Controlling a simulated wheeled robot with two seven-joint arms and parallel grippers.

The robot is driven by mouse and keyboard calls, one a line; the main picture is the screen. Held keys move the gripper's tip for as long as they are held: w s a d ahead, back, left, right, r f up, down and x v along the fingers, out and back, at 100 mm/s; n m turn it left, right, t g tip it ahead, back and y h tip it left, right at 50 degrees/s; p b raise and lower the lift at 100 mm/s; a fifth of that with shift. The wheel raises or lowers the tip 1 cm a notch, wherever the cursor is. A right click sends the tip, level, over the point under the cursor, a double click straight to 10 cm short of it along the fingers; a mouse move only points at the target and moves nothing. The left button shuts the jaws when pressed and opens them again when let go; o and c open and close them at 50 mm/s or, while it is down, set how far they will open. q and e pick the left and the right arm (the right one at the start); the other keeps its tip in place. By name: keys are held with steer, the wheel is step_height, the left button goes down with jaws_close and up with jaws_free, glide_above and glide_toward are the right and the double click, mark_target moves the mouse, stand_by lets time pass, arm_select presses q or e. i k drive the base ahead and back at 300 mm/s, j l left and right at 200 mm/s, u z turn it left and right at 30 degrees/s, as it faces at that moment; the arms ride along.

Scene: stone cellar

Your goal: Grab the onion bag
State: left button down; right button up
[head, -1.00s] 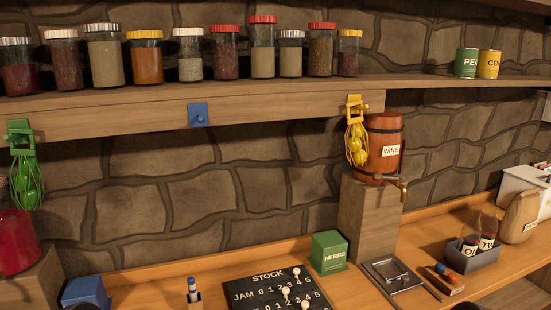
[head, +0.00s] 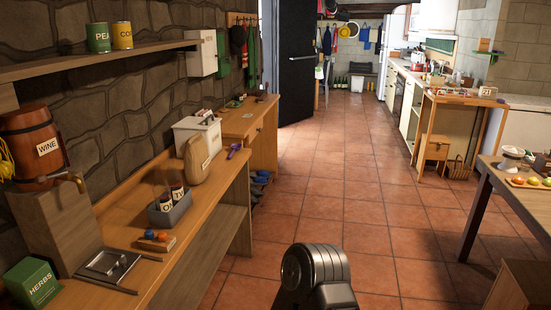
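A yellow net bag (head: 5,160) is cut off by the left edge of the head view, beside the wooden wine barrel (head: 30,140). Only a sliver of it shows, and I cannot tell if it holds onions. A tan, rounded sack-like item (head: 196,160) stands on the wooden counter, leaning by a white box; its label is too small to read. Neither of my grippers is in view. A dark grey part of my own arm shows at the bottom middle, apart from all these things.
The counter (head: 125,200) along the left wall carries a green herbs box (head: 32,283), a grey jar caddy (head: 170,208) and a white box (head: 197,135). Tiled floor (head: 330,170) is open through the middle. A table (head: 515,205) stands at the right.

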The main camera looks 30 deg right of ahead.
mark_target(197, 160)
steer(key=z, duration=0.55)
steer(key=i+l+u, duration=0.1)
steer(key=i+l, duration=0.8)
steer(key=i+l+u, duration=0.1)
steer(key=i+l, duration=1.75)
steer(key=i+l+u, duration=0.05)
